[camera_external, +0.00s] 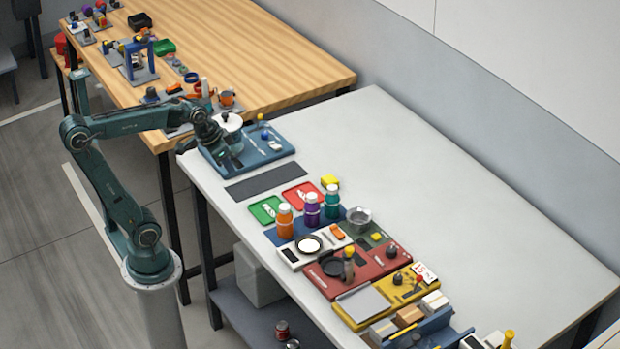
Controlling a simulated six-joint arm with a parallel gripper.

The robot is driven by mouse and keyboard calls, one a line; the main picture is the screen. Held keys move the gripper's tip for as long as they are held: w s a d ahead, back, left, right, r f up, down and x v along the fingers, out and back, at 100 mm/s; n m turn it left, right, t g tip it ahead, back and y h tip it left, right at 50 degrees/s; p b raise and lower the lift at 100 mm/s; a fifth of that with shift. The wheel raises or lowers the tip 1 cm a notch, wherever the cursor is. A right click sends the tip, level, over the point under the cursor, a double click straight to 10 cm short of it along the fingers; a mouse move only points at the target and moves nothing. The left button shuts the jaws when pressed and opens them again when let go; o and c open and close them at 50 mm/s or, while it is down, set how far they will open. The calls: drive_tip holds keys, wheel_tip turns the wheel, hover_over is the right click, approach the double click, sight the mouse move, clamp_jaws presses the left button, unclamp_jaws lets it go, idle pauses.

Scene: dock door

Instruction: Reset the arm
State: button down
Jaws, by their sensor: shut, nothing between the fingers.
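My arm rises from its pedestal at the left and reaches right, over the corner where the wooden table and the white table meet. My gripper (222,150) is shut and empty. It is small in this view and points down over the blue board (262,150) at the white table's far left end. A white round pot-like item (229,126) stands right beside the gripper. I cannot tell whether they touch.
The white table (430,190) holds red and green trays (267,209), bottles (311,209), a red board (330,283) and a yellow board (352,314) along its near side. Its far side is clear. The wooden table (260,60) carries many small items along its left edge.

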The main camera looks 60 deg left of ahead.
drive_tip(key=s+a+f+n+t, duration=0.1)
drive_tip(key=s+f, duration=0.1)
drive_tip(key=s, duration=0.6)
drive_tip(key=shift+a+f, duration=0.25)
drive_tip(key=shift+f, duration=0.05)
